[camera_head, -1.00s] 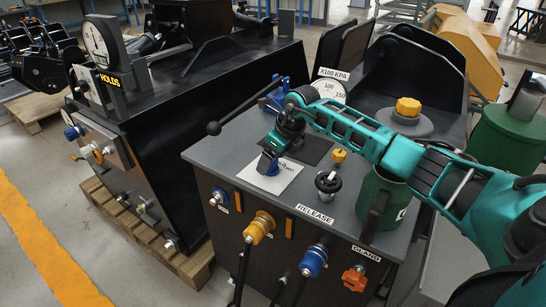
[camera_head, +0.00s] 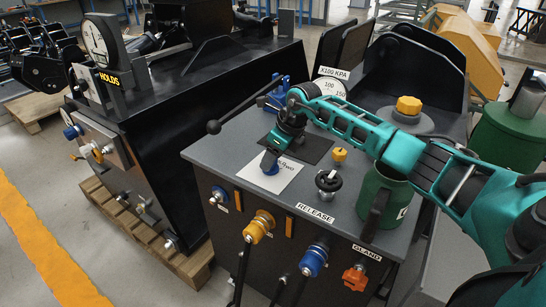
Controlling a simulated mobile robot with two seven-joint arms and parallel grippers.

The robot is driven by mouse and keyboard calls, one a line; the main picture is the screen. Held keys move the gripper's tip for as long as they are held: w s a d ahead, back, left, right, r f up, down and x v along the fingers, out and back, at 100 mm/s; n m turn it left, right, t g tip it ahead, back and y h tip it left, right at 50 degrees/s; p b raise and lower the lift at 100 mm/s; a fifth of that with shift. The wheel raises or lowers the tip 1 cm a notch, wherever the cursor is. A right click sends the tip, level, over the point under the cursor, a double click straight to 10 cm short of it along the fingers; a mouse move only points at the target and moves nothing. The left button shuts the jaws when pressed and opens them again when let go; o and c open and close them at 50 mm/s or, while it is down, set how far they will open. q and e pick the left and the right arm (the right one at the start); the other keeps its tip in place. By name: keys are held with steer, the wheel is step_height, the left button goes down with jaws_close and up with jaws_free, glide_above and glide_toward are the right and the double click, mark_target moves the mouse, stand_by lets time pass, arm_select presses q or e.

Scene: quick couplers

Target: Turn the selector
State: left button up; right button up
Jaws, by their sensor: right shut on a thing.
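My left gripper is not in view.
A black-capped fitting (camera_head: 328,183), a small yellow knob (camera_head: 340,154) and a green jug (camera_head: 383,205) stand right of the plate. A black ball-ended lever (camera_head: 214,127) sticks out on the left. Blue and yellow couplers (camera_head: 259,226) line the front panel.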

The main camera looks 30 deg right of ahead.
steer(key=n+y+b, duration=0.1)
steer(key=n, duration=0.2)
steer(key=shift+w+d+b, duration=0.1)
steer(key=shift+b, duration=0.25)
steer(key=n+g+b, duration=0.1)
steer(key=n, duration=0.1)
steer(key=shift+n+y, duration=0.3)
steer(key=shift+y, duration=0.1)
steer(key=shift+w+n+g+b, duration=0.1)
steer(key=shift+n+g+b, duration=0.35)
steer(key=shift+n, duration=0.35)
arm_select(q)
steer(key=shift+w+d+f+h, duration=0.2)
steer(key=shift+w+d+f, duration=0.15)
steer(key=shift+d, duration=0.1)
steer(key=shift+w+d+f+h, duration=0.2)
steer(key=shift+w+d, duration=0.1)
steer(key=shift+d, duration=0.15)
arm_select(e)
steer(key=shift+n, duration=0.3)
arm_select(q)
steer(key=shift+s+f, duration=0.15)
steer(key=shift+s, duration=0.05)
arm_select(e)
steer(key=o, duration=1)
steer(key=shift+o, duration=0.2)
steer(key=shift+r, duration=0.1)
